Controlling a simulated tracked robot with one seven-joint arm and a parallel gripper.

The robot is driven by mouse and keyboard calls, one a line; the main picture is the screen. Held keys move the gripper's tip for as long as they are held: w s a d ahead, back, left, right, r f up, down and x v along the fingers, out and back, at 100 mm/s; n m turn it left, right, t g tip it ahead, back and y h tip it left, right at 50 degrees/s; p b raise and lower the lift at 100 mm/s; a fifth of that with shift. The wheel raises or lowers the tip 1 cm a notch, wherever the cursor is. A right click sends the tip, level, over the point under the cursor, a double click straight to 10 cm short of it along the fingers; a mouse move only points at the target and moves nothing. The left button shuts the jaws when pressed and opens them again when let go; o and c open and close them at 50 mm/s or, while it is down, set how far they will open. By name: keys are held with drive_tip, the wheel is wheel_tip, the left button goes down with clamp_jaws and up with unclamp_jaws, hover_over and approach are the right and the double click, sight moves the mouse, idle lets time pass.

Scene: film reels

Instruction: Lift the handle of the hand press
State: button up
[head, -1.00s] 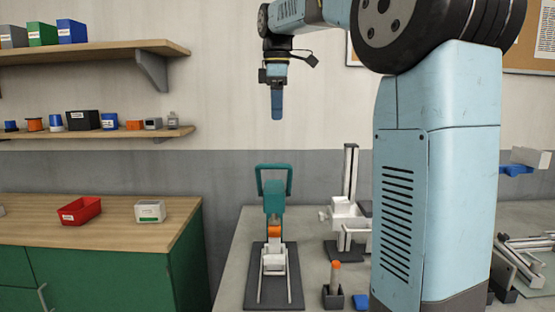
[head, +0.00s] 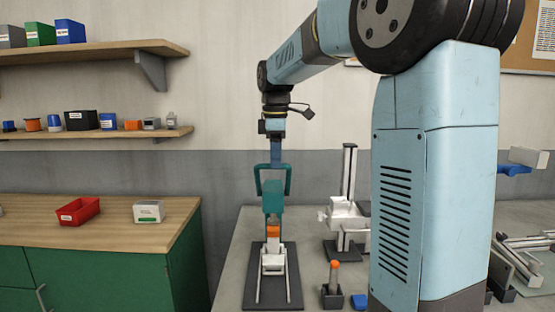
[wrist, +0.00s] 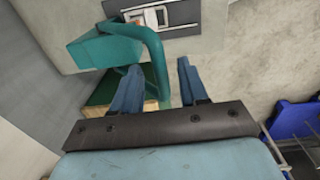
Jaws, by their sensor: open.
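The hand press stands on a dark base plate (head: 252,290) on the grey bench, with a teal body (head: 272,200) and an orange and white part below. Its teal U-shaped handle (head: 289,180) is raised above the body. My gripper (head: 276,164) points down at the handle's top, its blue fingers overlapping the bar in the head view. In the wrist view my gripper (wrist: 158,66) is open, and the curved handle (wrist: 156,50) appears between the two fingers. I cannot tell whether a finger touches it. The press body (wrist: 103,52) is at upper left.
A white fixture with a tall post (head: 348,175) stands right of the press. An orange-topped peg in a dark holder (head: 333,290) is in front of it. A wooden counter with a red bin (head: 78,212) is left. Shelves hang on the left wall.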

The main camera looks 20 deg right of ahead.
drive_tip(key=shift+f, duration=0.45)
clamp_jaws()
idle(0.4)
